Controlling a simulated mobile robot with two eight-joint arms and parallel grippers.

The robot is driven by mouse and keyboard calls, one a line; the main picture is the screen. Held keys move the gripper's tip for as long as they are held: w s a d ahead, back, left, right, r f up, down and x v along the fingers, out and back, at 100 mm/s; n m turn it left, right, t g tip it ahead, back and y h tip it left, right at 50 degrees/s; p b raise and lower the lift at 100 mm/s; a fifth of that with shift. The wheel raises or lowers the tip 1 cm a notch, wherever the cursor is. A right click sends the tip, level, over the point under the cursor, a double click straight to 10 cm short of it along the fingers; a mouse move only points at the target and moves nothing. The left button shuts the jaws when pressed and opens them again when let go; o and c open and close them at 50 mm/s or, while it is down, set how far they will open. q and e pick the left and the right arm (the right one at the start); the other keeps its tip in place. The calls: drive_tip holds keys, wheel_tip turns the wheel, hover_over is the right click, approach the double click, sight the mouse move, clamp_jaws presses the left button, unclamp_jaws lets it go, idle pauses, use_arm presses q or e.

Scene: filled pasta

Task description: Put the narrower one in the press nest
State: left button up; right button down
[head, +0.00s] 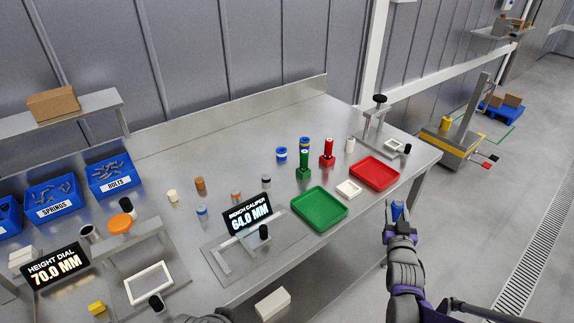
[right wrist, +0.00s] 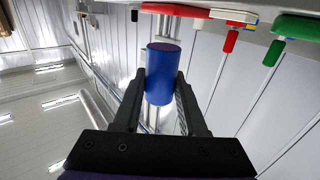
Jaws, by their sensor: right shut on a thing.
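My right gripper (head: 396,225) is shut on a blue cylinder (head: 397,209), held in the air off the table's right front edge. In the right wrist view the blue cylinder (right wrist: 161,75) sits between the two fingers. A press (head: 372,124) with a black knob stands at the table's back right corner. A small pale block (head: 394,145) lies on its base; I cannot tell whether this is the nest. Other short cylinders stand on the table, including a blue-and-white one (head: 281,154) and a white one (head: 350,145). My left gripper is not in view.
Red (head: 327,154) and green (head: 304,166) posts stand behind. A bench caliper display (head: 248,214) reads 64.0 mm; a height dial (head: 56,267) reads 70.0 mm.

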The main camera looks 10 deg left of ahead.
drive_tip(key=s+a+r+n+g+y+b, duration=0.1)
drive_tip(key=s+a+n+y, duration=0.15)
drive_tip(key=a, duration=0.95)
drive_tip(key=s+a+r+n+y, duration=0.2)
drive_tip(key=s+a+y, duration=0.2)
drive_tip(key=a, duration=0.8)
drive_tip(key=s+a+r+n+g+y, duration=0.1)
drive_tip(key=s+a+r+n+y, duration=0.1)
drive_tip(key=s+a, duration=0.5)
drive_tip(key=s+a+r+n+g+y+b, duration=0.1)
drive_tip(key=s+a+n+g+y, duration=0.1)
drive_tip(key=s+a, duration=0.5)
drive_tip(key=a+y, duration=0.1)
drive_tip(key=a, duration=0.3)
drive_tip(key=shift+s+a+r+g+b, duration=0.25)
drive_tip(key=shift+s+r+g+b, duration=0.05)
drive_tip(key=shift+s+r, duration=0.05)
drive_tip(key=shift+f+y, duration=0.1)
drive_tip(key=shift+y, duration=0.15)
wheel_tip(320, 180, down, 9)
drive_tip(key=shift+f+b, duration=0.2)
drive_tip(key=shift+b, duration=0.3)
drive_tip(key=shift+f, duration=0.25)
drive_tip(key=shift+c, duration=2.3)
unclamp_jaws()
